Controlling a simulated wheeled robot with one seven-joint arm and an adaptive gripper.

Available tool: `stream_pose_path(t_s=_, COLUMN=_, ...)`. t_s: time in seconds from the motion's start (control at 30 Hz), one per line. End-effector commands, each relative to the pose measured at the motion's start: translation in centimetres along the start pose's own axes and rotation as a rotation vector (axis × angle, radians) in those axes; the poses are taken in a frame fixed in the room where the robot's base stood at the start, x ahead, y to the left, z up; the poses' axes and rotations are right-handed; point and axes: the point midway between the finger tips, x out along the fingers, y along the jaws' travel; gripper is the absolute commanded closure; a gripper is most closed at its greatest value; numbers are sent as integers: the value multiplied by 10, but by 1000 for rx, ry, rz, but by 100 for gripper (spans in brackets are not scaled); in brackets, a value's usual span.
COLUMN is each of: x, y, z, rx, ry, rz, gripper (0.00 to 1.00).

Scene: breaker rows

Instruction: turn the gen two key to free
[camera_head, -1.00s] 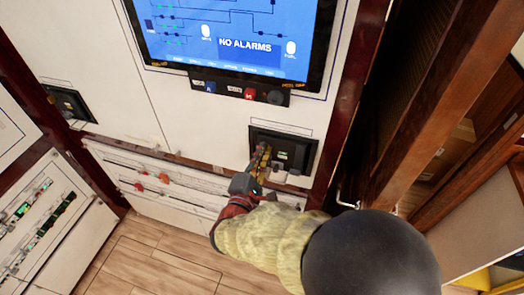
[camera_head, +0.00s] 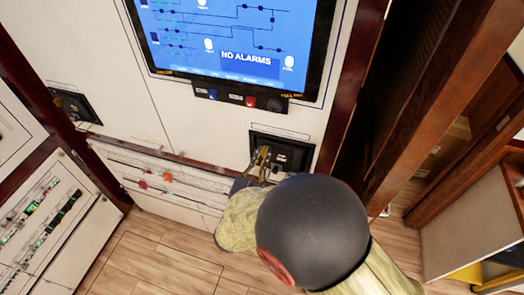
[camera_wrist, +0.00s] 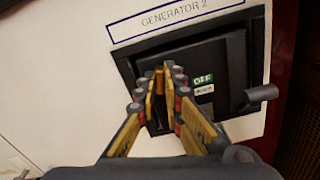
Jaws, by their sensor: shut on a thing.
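The generator 2 unit is a black recessed panel (camera_head: 283,151) low on the white cabinet, below the screen; it also fills the middle of the wrist view (camera_wrist: 218,62), under a "GENERATOR 2" label (camera_wrist: 175,18). My gripper (camera_wrist: 163,80) is at the left part of this panel, its yellow fingers closed in on the key. The fingers hide most of the key, so its exact angle cannot be told. A small green label (camera_wrist: 203,79) with a pale one below it sits right of the fingers. In the head view my gripper (camera_head: 264,158) reaches the panel from below.
A grey lever (camera_wrist: 262,93) sticks out at the panel's right side. A similar black unit (camera_head: 75,106) is at the left of the cabinet. A wooden post (camera_head: 425,95) stands close on the right.

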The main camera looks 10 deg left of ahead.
Motion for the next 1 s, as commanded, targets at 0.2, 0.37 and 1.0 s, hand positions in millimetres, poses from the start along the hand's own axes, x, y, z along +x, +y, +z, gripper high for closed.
stream_pose_path(t_s=0.2, x=0, y=0, z=0, rx=-148, ry=3, rz=0, gripper=100)
stream_pose_path(t_s=0.37, x=0, y=0, z=0, rx=-219, ry=3, rz=0, gripper=100)
stream_pose_path(t_s=1.0, x=0, y=-1, z=-2, rx=-279, ry=3, rz=0, gripper=100)
